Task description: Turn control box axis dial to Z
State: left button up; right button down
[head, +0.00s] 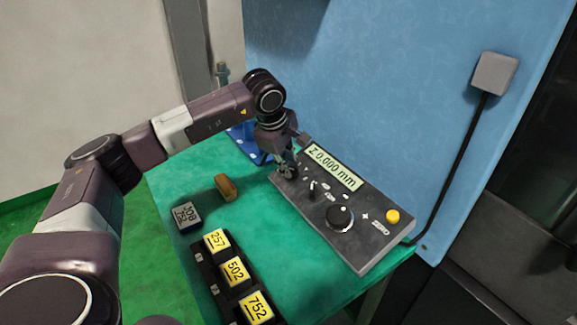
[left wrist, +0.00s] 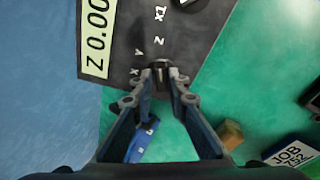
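The dark grey control box (head: 375,245) lies on the green table against the blue machine. Its display (head: 334,167) reads Z 0.000 mm. My left gripper (head: 286,172) points down at the box's far left end. In the left wrist view, its fingertips (left wrist: 162,80) lie on both sides of the black axis dial (left wrist: 160,68) and appear shut on it. Labels X, Y and Z show beside the dial, but the fingers partly hide its pointer. In the head view the gripper covers the dial. My right gripper is not in view.
A brown block (head: 226,187), a JOB 752 block (head: 186,216) and a black rack (head: 216,272) with yellow number tags stand on the table (head: 285,240).

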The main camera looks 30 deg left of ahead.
pick_arm(q)
jog(key=shift+o, duration=1.4)
jog(key=shift+r, duration=0.1)
jog(key=v, duration=1.2)
